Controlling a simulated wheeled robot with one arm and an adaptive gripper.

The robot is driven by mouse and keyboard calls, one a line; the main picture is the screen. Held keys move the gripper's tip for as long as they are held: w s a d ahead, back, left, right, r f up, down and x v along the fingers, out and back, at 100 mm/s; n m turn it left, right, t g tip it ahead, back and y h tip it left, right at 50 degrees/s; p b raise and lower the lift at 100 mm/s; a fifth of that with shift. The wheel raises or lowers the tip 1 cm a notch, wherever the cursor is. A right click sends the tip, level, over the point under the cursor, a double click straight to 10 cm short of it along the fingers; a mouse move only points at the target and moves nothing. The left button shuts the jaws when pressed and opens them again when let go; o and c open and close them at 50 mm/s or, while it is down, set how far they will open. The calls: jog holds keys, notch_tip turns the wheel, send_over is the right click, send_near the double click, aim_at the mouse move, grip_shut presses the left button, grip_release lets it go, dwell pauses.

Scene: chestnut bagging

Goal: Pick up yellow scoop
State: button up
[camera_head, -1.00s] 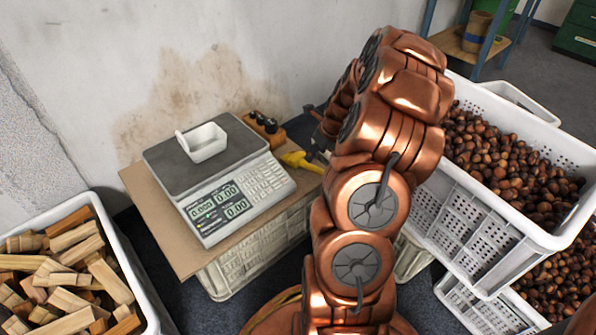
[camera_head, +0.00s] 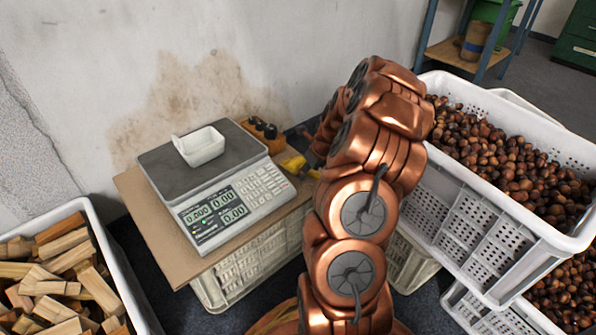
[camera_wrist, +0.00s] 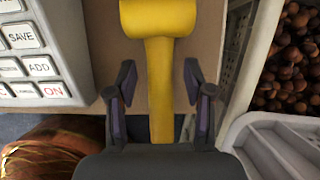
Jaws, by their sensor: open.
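The yellow scoop (camera_head: 292,164) lies on the brown board (camera_head: 150,222) just right of the scale, partly hidden behind my arm in the head view. In the wrist view the scoop's handle (camera_wrist: 162,85) runs down the middle of the picture, between the two dark fingers of my gripper (camera_wrist: 160,105). The fingers are open, one on each side of the handle, with a visible gap on both sides. In the head view my gripper is mostly hidden behind my copper arm.
The scale (camera_head: 233,203) with a white scoop-shaped tray (camera_head: 203,147) stands left of the yellow scoop. Small dark-topped items in a wooden holder (camera_head: 268,133) stand behind. A white crate of chestnuts (camera_head: 480,225) is at right; a bin of wood blocks (camera_head: 118,262) is at left.

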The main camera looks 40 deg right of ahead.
jog(key=shift+r, duration=0.1)
jog(key=shift+c, duration=0.3)
grip_shut()
